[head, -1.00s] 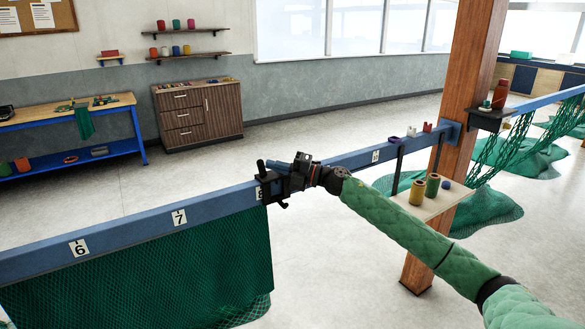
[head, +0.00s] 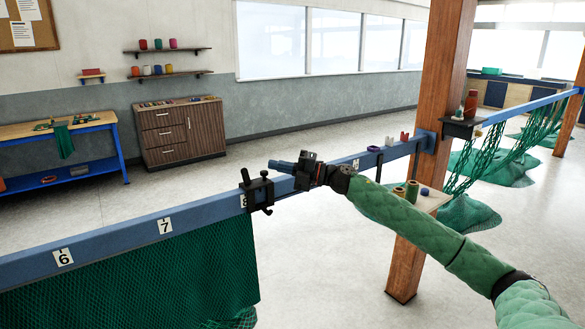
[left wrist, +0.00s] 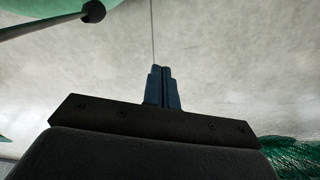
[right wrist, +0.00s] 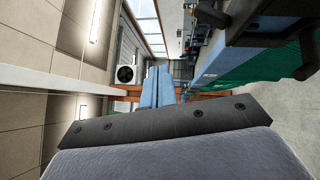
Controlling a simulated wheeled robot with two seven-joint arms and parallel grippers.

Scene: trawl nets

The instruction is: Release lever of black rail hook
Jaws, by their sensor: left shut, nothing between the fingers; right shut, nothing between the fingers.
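The black rail hook (head: 259,192) is clamped on the blue rail (head: 115,238) beside the label 8. A small lever with a knob stands up at its left side. My right gripper (head: 276,165) is just right of the hook and above the rail, apart from it, with its blue fingers shut and empty, pointing left. In the right wrist view the shut fingers (right wrist: 158,88) show, with part of the dark hook (right wrist: 214,14) at the top. My left gripper (left wrist: 163,88) shows only in the left wrist view, shut and empty over the floor.
Green netting (head: 140,280) hangs under the rail left of the hook. A wooden post (head: 440,100) stands at the right, with a small shelf (head: 432,200) of spools near it.

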